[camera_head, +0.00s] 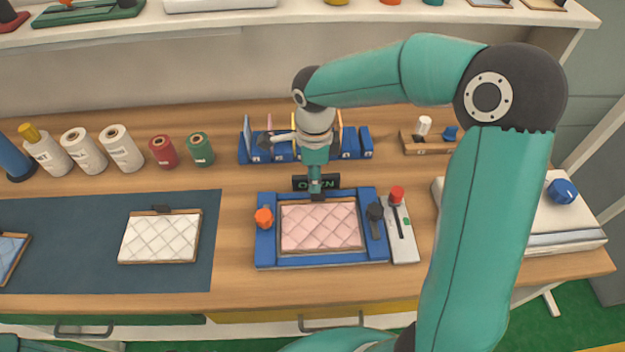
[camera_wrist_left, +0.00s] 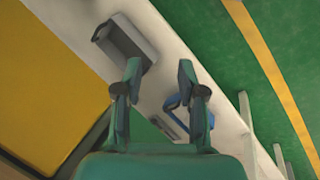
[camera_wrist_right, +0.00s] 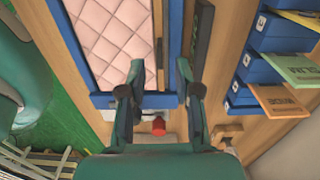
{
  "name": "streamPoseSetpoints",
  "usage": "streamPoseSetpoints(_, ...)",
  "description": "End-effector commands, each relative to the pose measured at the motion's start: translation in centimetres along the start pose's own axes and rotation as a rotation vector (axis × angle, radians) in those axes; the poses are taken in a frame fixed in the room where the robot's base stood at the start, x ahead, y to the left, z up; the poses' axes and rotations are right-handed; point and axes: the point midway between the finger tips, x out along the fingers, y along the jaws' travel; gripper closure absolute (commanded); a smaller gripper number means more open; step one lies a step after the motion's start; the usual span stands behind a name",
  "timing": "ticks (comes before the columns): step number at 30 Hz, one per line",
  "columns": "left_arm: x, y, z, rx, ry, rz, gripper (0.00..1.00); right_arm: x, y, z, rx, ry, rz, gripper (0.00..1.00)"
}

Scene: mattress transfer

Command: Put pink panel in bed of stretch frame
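The pink panel (camera_head: 320,226) is a quilted pink pad with a wooden rim. It lies flat inside the blue stretch frame (camera_head: 265,248), and it also shows in the right wrist view (camera_wrist_right: 118,38). My right gripper (camera_head: 317,190) points down at the back edge of the panel, close to its dark tab. In the right wrist view my right gripper (camera_wrist_right: 160,68) has its fingers apart with nothing seen between them; the tab is hidden there.
A white quilted panel (camera_head: 160,237) lies on the dark mat (camera_head: 80,275) at left. An orange knob (camera_head: 264,217) and black lever (camera_head: 375,213) sit on the frame. A red-knobbed lever (camera_head: 396,196) stands right of it. A blue card rack (camera_head: 358,150) and spools (camera_head: 120,150) line the back.

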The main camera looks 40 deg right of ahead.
Motion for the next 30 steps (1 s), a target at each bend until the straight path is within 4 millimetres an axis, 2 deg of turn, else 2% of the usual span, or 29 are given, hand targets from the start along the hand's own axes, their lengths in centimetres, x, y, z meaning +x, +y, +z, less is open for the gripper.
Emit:
streamPoseSetpoints(1,-1.4,0.5,0.0,0.000,0.000,0.000,0.60,-1.9,0.0,0.0,-0.001,0.000,-0.001,0.67)
streamPoseSetpoints(3,-2.2,0.8,0.0,0.000,0.000,0.000,0.60,-3.1,0.0,0.1,-0.001,-0.001,-0.002,0.67)
streamPoseSetpoints(9,-3.5,1.3,0.0,0.000,0.000,0.000,0.60,-5.3,0.0,0.1,-0.001,0.000,-0.001,0.67)
streamPoseSetpoints(30,-3.6,1.3,0.0,0.000,0.000,0.000,0.60,-5.7,0.0,0.1,-0.002,0.000,0.000,0.67)
